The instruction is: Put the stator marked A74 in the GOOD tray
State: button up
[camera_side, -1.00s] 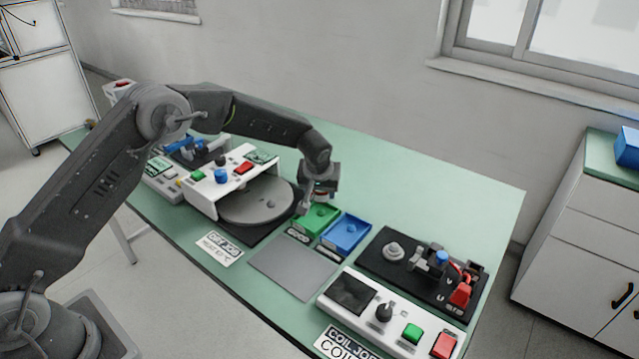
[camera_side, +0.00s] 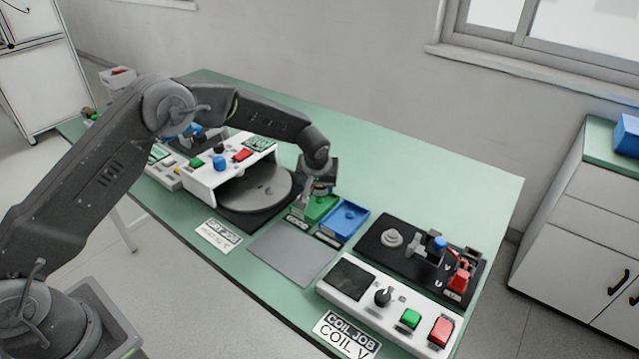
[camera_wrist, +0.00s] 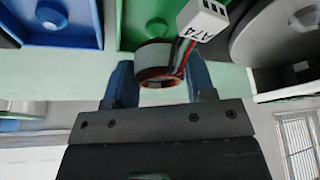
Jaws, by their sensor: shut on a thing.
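The stator (camera_wrist: 158,62) is a ring with a copper-coloured rim in the wrist view. Wires run from it to a white connector marked A74 (camera_wrist: 203,22). My gripper (camera_wrist: 160,85) is shut on the stator, with one blue finger on each side. In the side view my gripper (camera_side: 315,200) is low over the green tray (camera_side: 326,212), whose front label is too small to read surely. The green tray also shows behind the stator in the wrist view (camera_wrist: 135,35). In the side view the stator is mostly hidden by my gripper.
A blue tray (camera_side: 349,221) adjoins the green one on the right. A round grey turntable (camera_side: 255,190) in a white-framed machine is close on the left. A flat grey plate (camera_side: 290,253) lies in front. A black coil fixture (camera_side: 385,243) stands to the right. The table behind is clear.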

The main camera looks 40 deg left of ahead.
jog(key=shift+f, duration=0.25)
jog(key=shift+f, duration=0.65)
jog(key=shift+f, duration=0.5)
